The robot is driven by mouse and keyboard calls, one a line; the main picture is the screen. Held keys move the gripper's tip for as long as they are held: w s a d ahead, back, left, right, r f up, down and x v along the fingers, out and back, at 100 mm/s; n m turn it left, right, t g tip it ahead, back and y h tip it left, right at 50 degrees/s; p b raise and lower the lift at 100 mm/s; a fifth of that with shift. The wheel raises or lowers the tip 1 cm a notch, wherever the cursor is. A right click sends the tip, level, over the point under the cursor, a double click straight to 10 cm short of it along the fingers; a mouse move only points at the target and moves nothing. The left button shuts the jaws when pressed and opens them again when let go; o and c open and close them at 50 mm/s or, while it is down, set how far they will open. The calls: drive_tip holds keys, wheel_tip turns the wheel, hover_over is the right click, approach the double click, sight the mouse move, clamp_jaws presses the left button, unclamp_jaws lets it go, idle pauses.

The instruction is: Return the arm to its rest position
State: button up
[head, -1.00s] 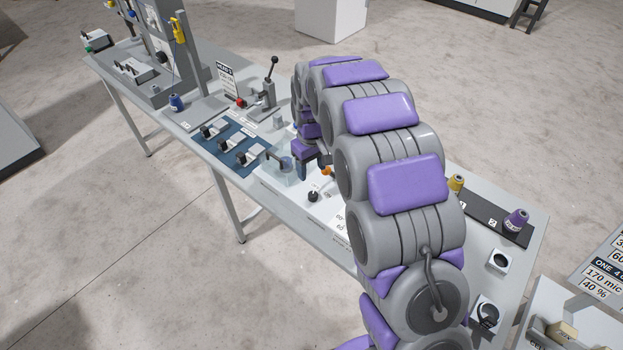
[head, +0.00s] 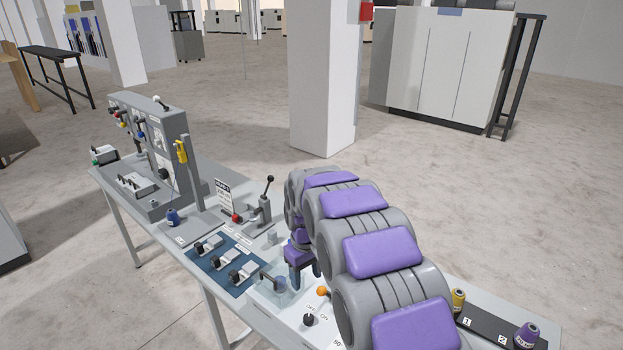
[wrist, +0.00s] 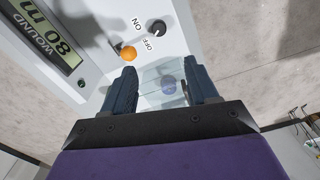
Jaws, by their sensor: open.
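My arm, grey with purple pads, stretches over the long grey table (head: 232,312) in the head view. My gripper (wrist: 160,88) shows in the wrist view with its two dark fingers apart and nothing held between them. Past the fingertips is a clear box (wrist: 150,78) with a round blue-grey part in it. Just beyond lie an orange knob (wrist: 128,53) and a black switch (wrist: 157,28) marked ON and OFF. In the head view the gripper end hangs close above the clear box, partly hidden by my arm.
A blue mat (head: 219,262) with several small clamps lies left of the gripper. Behind it stands a lever press (head: 262,212). A grey panel stand (head: 160,140) rises at the table's far end.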

drive_tip(key=s+d+r+m+b, duration=0.15)
drive_tip(key=s+d+r, duration=0.25)
drive_tip(key=s+d, duration=0.4)
drive_tip(key=s+d+m+g+b, duration=0.1)
drive_tip(key=s+d+m, duration=0.2)
drive_tip(key=s, duration=1.3)
drive_tip(key=s+d+f+m+b, duration=0.1)
drive_tip(key=s+d, duration=0.4)
drive_tip(key=s, duration=1.1)
drive_tip(key=shift+s+d+m+g+b, duration=0.2)
drive_tip(key=shift+m+g+b, duration=0.25)
drive_tip(key=shift+m, duration=0.6)
drive_tip(key=shift+w, duration=0.1)
